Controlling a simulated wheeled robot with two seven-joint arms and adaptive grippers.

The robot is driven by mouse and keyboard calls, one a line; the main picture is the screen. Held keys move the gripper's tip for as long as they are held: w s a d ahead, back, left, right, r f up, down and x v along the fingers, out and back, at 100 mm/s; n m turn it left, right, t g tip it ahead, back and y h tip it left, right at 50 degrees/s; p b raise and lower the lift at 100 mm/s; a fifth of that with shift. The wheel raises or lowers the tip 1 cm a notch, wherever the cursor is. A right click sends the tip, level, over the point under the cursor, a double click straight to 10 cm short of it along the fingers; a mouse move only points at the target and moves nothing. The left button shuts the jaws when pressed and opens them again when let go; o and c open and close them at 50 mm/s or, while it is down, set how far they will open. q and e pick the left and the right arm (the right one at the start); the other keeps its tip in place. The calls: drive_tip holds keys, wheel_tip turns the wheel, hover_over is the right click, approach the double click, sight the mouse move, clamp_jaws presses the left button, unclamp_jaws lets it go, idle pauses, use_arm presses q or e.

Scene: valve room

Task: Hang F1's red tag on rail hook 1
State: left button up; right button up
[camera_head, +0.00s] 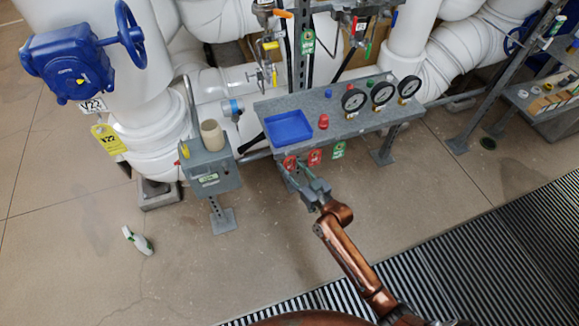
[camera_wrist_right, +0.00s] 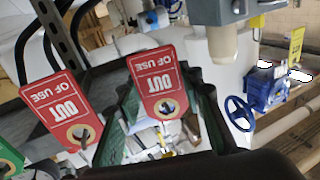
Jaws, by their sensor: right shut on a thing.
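A red "OUT OF USE" tag (camera_head: 290,163) is at the front edge of the grey bench, at the left of a row of tags. In the right wrist view this red tag (camera_wrist_right: 157,78) stands between my fingers, its hole towards me. My right gripper (camera_head: 299,172) is shut on it. I cannot tell whether a hook passes through its hole. A second red tag (camera_head: 314,157) hangs just right of it, and it also shows in the right wrist view (camera_wrist_right: 62,105). A green tag (camera_head: 338,150) hangs farther right. My left gripper is out of view.
The bench (camera_head: 262,108) carries a blue tray (camera_head: 288,127) and several gauges (camera_head: 382,94). A grey box on a post (camera_head: 210,170) stands close on the left. A spray bottle (camera_head: 138,241) is on the floor.

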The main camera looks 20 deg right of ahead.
drive_tip(key=shift+w+f, duration=0.15)
drive_tip(key=shift+f, duration=0.3)
idle(0.6)
drive_tip(key=o, duration=0.8)
drive_tip(key=shift+o, duration=0.2)
drive_tip(key=shift+d, duration=0.1)
drive_tip(key=v, duration=1.2)
